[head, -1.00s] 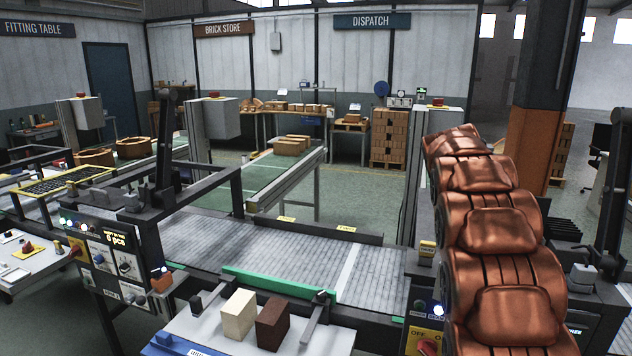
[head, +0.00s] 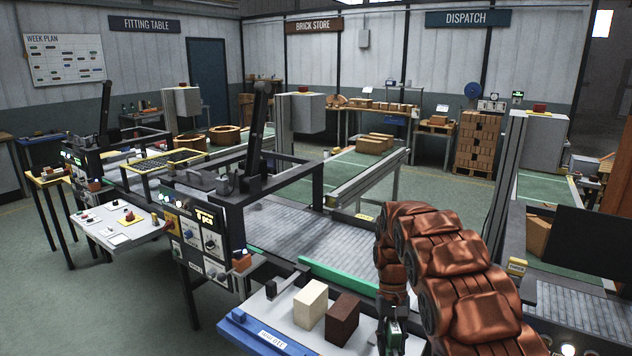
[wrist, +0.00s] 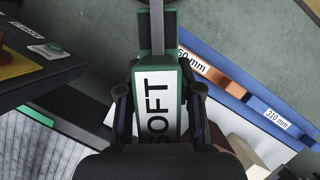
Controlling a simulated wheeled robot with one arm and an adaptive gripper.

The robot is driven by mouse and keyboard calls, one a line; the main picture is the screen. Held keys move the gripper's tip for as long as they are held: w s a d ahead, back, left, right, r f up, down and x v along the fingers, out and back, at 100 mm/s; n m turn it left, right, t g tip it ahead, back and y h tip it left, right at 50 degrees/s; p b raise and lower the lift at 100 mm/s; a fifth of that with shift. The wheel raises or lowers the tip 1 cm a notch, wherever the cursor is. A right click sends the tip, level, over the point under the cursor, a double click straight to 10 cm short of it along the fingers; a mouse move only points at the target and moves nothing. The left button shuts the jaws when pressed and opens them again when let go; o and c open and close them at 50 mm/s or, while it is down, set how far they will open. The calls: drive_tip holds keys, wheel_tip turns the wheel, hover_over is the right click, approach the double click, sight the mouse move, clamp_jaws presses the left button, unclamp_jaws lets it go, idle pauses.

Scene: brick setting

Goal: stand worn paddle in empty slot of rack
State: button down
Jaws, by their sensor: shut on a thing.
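In the wrist view my gripper (wrist: 160,95) is shut on a green tool (wrist: 137,80). The tool has a white plate lettered SOFT and a grey shaft running up the picture. I cannot tell whether this is the worn paddle. In the head view my gripper (head: 392,335) is low in front of the pale bench, right of a dark brown block (head: 342,318), partly cut off by the lower edge. No rack with an empty slot can be made out for certain in either view.
A blue strip (wrist: 225,68) with millimetre labels and an orange-brown bar (wrist: 228,76) lies along the bench edge. A cream block (head: 310,304) stands beside the brown one. Behind runs a roller conveyor (head: 285,235) with a green rail (head: 340,277). Control panels stand left; open floor lies far left.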

drive_tip(key=shift+d+r, duration=0.15)
drive_tip(key=shift+r, duration=0.05)
wheel_tip(320, 180, down, 7)
drive_tip(key=b, duration=0.7)
drive_tip(key=shift+f, duration=0.2)
